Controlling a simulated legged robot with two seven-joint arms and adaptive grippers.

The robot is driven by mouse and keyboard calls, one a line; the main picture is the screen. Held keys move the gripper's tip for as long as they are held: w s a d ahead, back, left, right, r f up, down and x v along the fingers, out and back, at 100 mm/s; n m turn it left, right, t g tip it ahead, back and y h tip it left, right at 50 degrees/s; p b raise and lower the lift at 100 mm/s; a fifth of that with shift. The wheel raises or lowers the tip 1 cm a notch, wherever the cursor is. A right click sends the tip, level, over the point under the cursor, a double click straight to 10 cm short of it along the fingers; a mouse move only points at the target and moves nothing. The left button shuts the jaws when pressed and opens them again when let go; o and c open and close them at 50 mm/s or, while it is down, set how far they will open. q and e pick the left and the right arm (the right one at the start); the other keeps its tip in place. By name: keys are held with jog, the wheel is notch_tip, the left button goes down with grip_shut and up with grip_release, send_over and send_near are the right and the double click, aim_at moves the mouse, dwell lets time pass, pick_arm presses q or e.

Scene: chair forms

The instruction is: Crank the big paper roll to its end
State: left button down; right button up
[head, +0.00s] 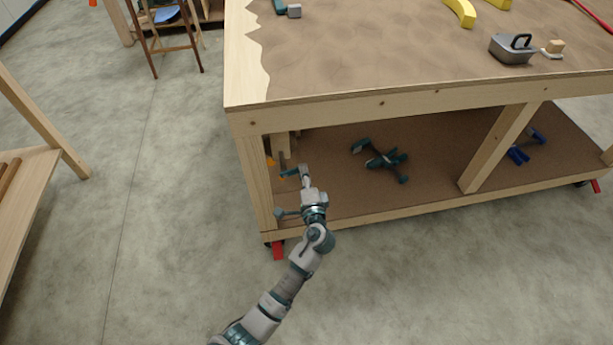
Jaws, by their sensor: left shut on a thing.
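My left gripper (304,174) is at the left end of the workbench's lower shelf, below the bench top. It is shut on a small teal part (289,173), which my fingers partly cover; I cannot tell whether it is a crank handle or a clamp. A wooden block (281,143) hangs just above and left of it. A brown, paper-like sheet with a wavy left edge (350,50) covers most of the bench top. No big paper roll can be made out. My right gripper is out of view.
The workbench (400,102) has wooden legs and a lower shelf (425,175) holding teal clamps (383,160) and blue clamps (519,154). A grey metal tool (510,50) and yellow curved pieces (461,12) lie on top.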

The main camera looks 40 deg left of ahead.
pick_arm(q)
jog(key=shift+a+r, duration=0.1)
dwell(0.4)
jog(key=c, duration=1.2)
grip_release()
jog(key=o, duration=0.3)
jog(key=shift+s, duration=0.15)
jog(key=v, duration=1.1)
jog(key=shift+s+d, duration=0.2)
jog(key=shift+d, duration=0.1)
